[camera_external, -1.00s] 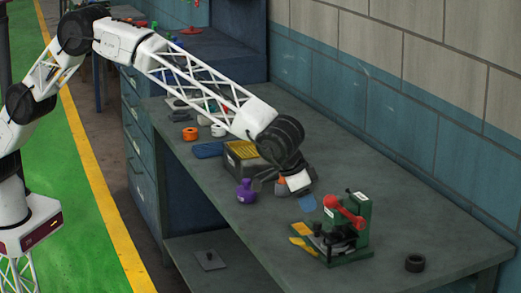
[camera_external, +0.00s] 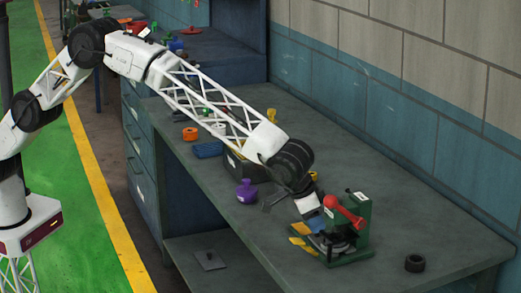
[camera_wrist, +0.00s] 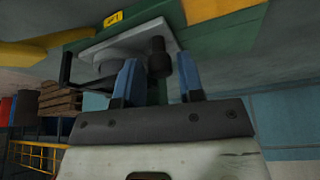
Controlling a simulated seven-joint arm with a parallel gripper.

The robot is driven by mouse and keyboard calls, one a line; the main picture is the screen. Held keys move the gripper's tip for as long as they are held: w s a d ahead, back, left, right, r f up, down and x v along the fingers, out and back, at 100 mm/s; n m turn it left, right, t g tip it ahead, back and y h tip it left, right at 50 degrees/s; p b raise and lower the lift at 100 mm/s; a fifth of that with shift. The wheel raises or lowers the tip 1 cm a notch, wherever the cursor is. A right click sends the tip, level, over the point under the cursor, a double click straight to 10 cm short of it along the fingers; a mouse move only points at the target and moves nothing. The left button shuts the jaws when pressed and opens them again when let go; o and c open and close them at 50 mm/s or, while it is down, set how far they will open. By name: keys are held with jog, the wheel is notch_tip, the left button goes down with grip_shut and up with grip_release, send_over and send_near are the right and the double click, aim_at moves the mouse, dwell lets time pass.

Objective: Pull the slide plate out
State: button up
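The green fixture (camera_external: 362,215) stands on the workbench, with a red handle (camera_external: 342,209) on it. In the wrist view, a light grey plate (camera_wrist: 112,44), which looks like the slide plate, sits against the green base (camera_wrist: 208,38). A dark round knob (camera_wrist: 157,56) stands on the plate. My gripper (camera_wrist: 160,76) is open. Its two blue fingers are on either side of the knob in the picture, with gaps to both; I cannot tell whether the knob is fully between the tips. In the external view, my gripper (camera_external: 316,223) is just left of the fixture and hides part of the plate.
Yellow pieces (camera_external: 300,242) lie at the fixture's left side. A purple flask (camera_external: 246,191) and a dark bin (camera_external: 236,163) stand farther left. A black ring (camera_external: 415,263) lies to the right. The bench front between flask and fixture is mostly clear.

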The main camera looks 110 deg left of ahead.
grip_shut()
jog(key=shift+s+a+r, duration=0.15)
jog(key=shift+s+a, duration=0.45)
jog(key=shift+a, duration=0.05)
jog(key=shift+s+a, duration=2.75)
grip_release()
jog(key=shift+a, duration=0.1)
